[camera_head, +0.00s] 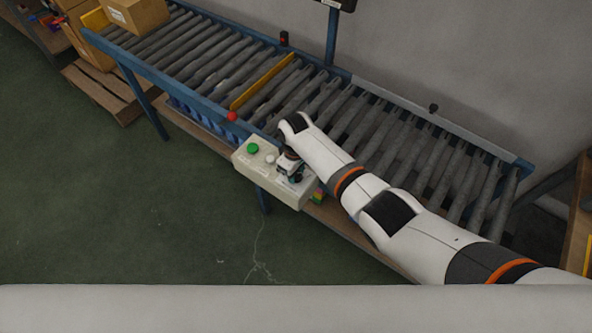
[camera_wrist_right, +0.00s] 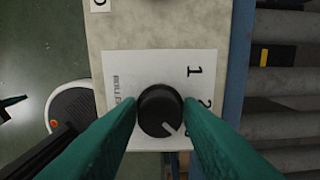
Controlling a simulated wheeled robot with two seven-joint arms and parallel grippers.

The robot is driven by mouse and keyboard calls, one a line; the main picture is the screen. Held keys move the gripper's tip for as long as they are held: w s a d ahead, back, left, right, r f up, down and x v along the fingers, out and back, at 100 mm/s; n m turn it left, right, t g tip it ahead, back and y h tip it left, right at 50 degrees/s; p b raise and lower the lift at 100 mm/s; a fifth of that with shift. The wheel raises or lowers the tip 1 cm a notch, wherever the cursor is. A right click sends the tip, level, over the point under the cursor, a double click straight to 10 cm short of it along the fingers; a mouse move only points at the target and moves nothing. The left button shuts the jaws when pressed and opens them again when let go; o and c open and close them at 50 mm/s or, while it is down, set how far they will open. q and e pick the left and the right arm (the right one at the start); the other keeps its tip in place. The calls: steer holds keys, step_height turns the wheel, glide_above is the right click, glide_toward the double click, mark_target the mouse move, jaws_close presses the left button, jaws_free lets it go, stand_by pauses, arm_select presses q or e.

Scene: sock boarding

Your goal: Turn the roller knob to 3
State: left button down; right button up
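The roller knob (camera_wrist_right: 158,112) is a round black dial on a white label in the right wrist view. Its light pointer line aims to the lower right. The figures 1 and 2 show beside it; a further figure is mostly hidden by a finger. My right gripper (camera_wrist_right: 160,108) has its two green fingers close against opposite sides of the knob. In the head view my right gripper (camera_head: 290,165) is over the right end of the control box (camera_head: 243,164) and hides the knob. A small teal piece at the wrist view's left edge may belong to my left gripper.
The box also carries a green button (camera_head: 252,148), a red button (camera_head: 232,116) stands near it at the conveyor's (camera_head: 345,115) side. A yellow bar (camera_head: 262,82) crosses the rollers. A carton (camera_head: 135,14) is at the far left end. The green floor in front is clear.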

steer(key=o, duration=0.4)
steer(key=shift+r, duration=0.1)
step_height(320, 180, up, 12)
steer(key=shift+f, duration=0.1)
stand_by(0.6)
